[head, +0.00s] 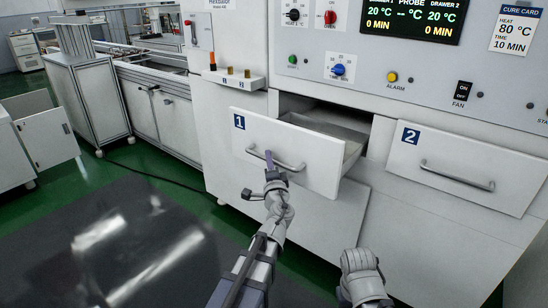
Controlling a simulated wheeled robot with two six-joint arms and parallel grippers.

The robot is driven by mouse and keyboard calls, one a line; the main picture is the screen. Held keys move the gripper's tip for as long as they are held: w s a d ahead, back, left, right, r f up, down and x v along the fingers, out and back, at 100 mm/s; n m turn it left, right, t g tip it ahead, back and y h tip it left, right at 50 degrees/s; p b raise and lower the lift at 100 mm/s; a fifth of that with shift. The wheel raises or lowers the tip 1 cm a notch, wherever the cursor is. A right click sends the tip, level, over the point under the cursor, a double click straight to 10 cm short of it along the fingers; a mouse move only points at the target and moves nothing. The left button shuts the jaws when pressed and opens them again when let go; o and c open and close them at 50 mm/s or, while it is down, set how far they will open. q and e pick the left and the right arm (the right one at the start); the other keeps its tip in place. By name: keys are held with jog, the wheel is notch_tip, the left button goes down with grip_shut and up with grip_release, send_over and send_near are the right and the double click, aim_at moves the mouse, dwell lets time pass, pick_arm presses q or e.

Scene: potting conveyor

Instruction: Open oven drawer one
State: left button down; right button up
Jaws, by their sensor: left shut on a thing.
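Oven drawer one (312,150), a white front with a blue "1" label, is pulled partly out of the oven. Its inside shows as a dark gap behind the front.
Drawer two (455,165), with a blue "2" label and bar handle, is shut on the right. A control panel (400,60) with knobs, buttons and a display is above. A small shelf (228,79) holds little amber items. Green floor lies at the left.

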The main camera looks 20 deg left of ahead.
pick_arm(q)
jog(key=shift+s+a, duration=0.25)
jog(key=shift+s, duration=0.45)
pick_arm(e)
jog(key=shift+s, duration=0.15)
pick_arm(q)
jog(key=c, duration=0.8)
grip_release()
jog(key=shift+c, duration=0.2)
jog(key=shift+s, duration=0.1)
jog(key=b+v, duration=0.1)
jog(key=v, duration=0.6)
jog(key=shift+s+d, duration=0.2)
jog(key=shift+s, duration=0.05)
pick_arm(e)
jog(key=shift+s+d+f, duration=0.25)
jog(key=shift+s+f, duration=0.05)
jog(key=shift+s, duration=0.15)
jog(key=shift+s+d+f, duration=0.2)
jog(key=shift+s+f, duration=0.05)
jog(key=shift+s, duration=0.15)
pick_arm(q)
jog(key=shift+f, duration=0.15)
